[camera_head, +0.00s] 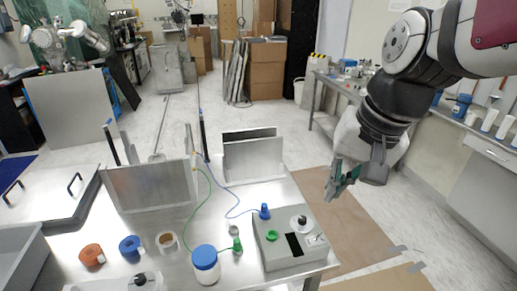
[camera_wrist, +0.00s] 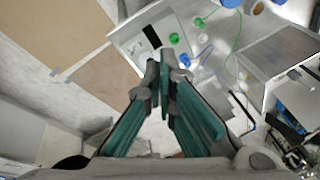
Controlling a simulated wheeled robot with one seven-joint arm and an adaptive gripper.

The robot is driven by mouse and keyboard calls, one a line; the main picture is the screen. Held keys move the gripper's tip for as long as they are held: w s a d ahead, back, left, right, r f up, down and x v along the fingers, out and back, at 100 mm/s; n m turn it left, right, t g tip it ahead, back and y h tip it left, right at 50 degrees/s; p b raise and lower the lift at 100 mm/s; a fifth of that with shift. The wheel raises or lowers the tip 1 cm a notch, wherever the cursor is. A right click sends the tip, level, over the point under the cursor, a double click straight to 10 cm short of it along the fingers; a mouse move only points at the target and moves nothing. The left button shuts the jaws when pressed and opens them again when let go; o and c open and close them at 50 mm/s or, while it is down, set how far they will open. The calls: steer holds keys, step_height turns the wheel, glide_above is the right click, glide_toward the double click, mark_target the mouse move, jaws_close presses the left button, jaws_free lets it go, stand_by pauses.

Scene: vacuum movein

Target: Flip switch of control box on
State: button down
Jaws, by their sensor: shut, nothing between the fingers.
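The control box (camera_head: 280,257) is a light grey box at the right front corner of the metal table. Its top carries a green button (camera_head: 272,235), a black slot (camera_head: 294,244), a dark round knob (camera_head: 301,220) and a small switch (camera_head: 317,239) near the right edge. I cannot tell the switch's position. My gripper (camera_head: 336,189) hangs to the right of and above the box, apart from it. Its green fingers are shut and empty. In the wrist view the fingertips (camera_wrist: 161,75) overlap the box's near edge, and the box (camera_wrist: 128,38) is partly hidden behind them.
On the table (camera_head: 165,215) stand a white jar with a blue lid (camera_head: 205,264), tape rolls (camera_head: 168,242), and upright metal plates (camera_head: 150,187). A blue connector (camera_head: 264,211) and a green one (camera_head: 237,245) have thin cables.

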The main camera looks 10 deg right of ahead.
mark_target(319, 236)
steer(key=w+d+f+m+g, duration=0.1)
steer(key=w+d+f+m, duration=0.2)
steer(key=d+f+m, duration=0.2)
steer(key=w+d+f+m+g+y+b, duration=0.1)
steer(key=w+d+f+m, duration=0.3)
steer(key=f, duration=0.6)
steer(key=w+d+f+m+g+b, duration=0.1)
steer(key=w+d+f+m+g, duration=0.2)
steer(key=d+f+m, duration=0.4)
steer(key=shift+w+d+f+m, duration=0.25)
steer(key=shift+w+d+m, duration=0.1)
steer(key=shift+w+m, duration=0.2)
steer(key=shift+s, duration=0.1)
steer(key=a+f, duration=0.1)
steer(key=f, duration=0.1)
steer(key=a+f+p, duration=0.1)
steer(key=a+f, duration=0.1)
steer(key=f, duration=0.1)
steer(key=a+f+p, duration=0.1)
steer(key=f, duration=0.2)
steer(key=shift+s+a, duration=0.15)
steer(key=shift+a, duration=0.2)
steer(key=shift+w+a+r+y, duration=0.15)
steer(key=shift+w+a+y, duration=0.15)
steer(key=shift+w+a, duration=0.05)
steer(key=shift+a, duration=0.1)
